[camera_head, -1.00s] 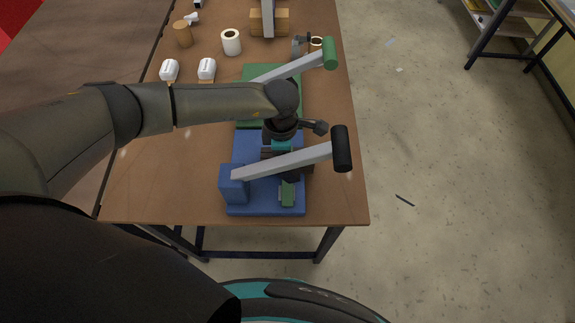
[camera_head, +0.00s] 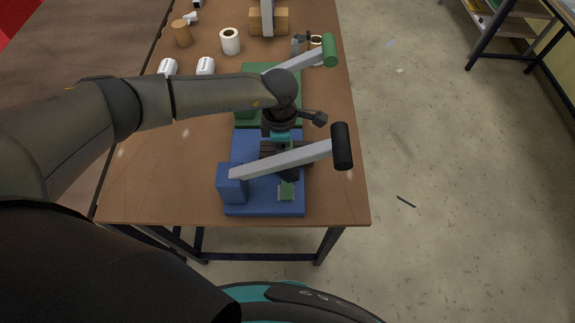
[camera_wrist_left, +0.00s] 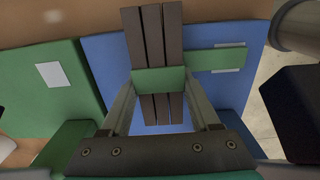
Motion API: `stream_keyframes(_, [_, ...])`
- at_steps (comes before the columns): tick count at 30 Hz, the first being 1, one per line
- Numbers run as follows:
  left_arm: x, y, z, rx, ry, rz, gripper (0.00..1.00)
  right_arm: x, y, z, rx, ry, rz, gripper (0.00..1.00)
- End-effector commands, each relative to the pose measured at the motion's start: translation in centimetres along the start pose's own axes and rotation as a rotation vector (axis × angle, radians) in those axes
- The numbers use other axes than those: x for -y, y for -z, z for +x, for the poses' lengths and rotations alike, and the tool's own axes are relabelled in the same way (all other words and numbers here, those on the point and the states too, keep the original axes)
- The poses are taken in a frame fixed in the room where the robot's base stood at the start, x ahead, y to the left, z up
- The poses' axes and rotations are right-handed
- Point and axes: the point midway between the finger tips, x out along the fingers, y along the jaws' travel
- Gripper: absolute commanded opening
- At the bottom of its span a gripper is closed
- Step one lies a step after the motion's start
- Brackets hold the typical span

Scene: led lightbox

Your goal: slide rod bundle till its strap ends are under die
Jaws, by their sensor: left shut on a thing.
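The rod bundle (camera_wrist_left: 153,35) is several dark bars bound by a green strap band (camera_wrist_left: 160,80). My left gripper (camera_wrist_left: 160,108) is shut on it, a finger along each side, above the blue base. In the head view my left gripper (camera_head: 281,143) is behind the blue press's lever, partly hidden by my arm. A flat green strip (camera_wrist_left: 215,58) sticks out right of the band, over a pale plate; I cannot tell whether they touch. The strip also shows below the lever (camera_head: 287,189). I cannot make out the die. My right gripper is not in view.
The blue press (camera_head: 233,185) has a raised grey lever with a black handle (camera_head: 342,146), close to my gripper. A green press (camera_head: 255,72) with a green handle (camera_head: 330,50) stands behind. Bare table (camera_head: 150,190) lies left of the blue press.

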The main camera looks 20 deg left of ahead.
Motion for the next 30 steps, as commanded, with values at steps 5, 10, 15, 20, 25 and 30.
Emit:
stream_keyframes(5, [-0.3, 1.0, 0.6, -0.018, -0.006, -0.002, 0.0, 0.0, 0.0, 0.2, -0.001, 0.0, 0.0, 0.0])
stream_keyframes(10, [-0.3, 1.1, 0.6, -0.02, -0.005, -0.003, 0.76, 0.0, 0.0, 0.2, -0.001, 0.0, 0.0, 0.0])
stream_keyframes(15, [-0.2, 1.1, 0.6, -0.023, -0.002, -0.003, 0.95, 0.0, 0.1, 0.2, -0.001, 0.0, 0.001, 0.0])
stream_keyframes(20, [-0.2, 1.1, 0.6, -0.025, 0.0, -0.004, 0.97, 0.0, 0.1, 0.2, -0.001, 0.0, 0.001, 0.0])
stream_keyframes(25, [0.0, 1.2, 0.5, -0.028, 0.004, -0.003, 0.97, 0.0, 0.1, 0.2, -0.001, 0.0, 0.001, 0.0])
stream_keyframes(30, [-0.1, 1.0, -1.3, -0.022, 0.001, -0.001, 0.97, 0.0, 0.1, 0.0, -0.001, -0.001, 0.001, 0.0])
